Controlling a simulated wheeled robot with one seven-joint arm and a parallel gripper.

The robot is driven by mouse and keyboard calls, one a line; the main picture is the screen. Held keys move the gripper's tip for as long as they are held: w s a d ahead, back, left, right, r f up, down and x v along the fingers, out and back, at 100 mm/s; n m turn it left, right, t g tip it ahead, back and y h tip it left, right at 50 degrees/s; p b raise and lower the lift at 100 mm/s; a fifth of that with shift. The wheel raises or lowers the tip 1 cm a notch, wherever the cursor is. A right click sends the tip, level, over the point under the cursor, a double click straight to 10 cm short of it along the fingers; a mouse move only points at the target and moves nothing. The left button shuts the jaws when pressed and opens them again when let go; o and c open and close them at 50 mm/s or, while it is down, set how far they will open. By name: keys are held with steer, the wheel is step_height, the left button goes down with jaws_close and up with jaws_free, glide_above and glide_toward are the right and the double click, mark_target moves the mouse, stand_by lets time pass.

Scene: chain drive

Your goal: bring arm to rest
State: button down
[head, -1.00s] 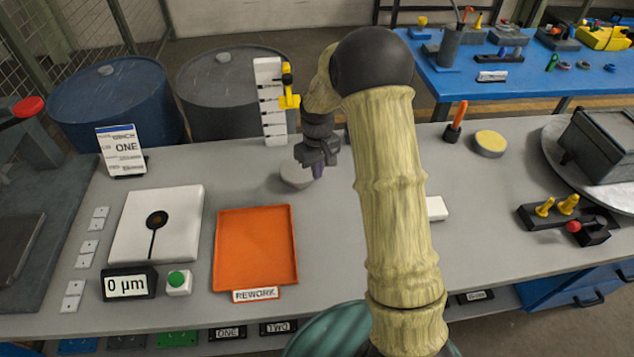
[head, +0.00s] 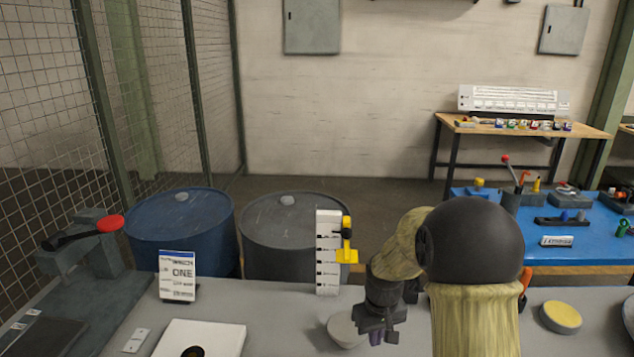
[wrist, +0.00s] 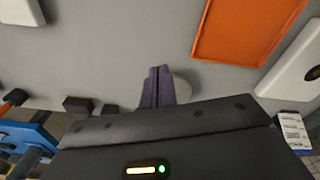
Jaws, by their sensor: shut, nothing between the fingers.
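My arm stands bent above the grey bench (head: 270,310), at the right of centre in the head view. My gripper (head: 382,338) hangs downward from it, over the bench. In the wrist view, the two purple fingers of my gripper (wrist: 157,88) are pressed together with nothing between them. A pale round disc (head: 345,331) lies on the bench just left of the gripper in the head view. The disc (wrist: 182,88) shows partly behind the fingers in the wrist view.
An orange tray (wrist: 238,30) lies on the bench. A white height gauge with a yellow slider (head: 328,253) stands at the back edge. A ONE sign (head: 177,275), a yellow-topped disc (head: 561,317) and a red-handled press (head: 85,245) stand around. Drums (head: 180,232) stand behind.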

steer(key=s+r+m+t, duration=0.1)
steer(key=s+r, duration=0.1)
steer(key=s, duration=0.6)
steer(key=s+d+r+m, duration=0.1)
steer(key=s+r+m, duration=0.1)
steer(key=s, duration=0.6)
steer(key=shift+s+d+r+t, duration=0.2)
steer(key=shift+s+r+t, duration=0.15)
steer(key=shift+r+t, duration=0.05)
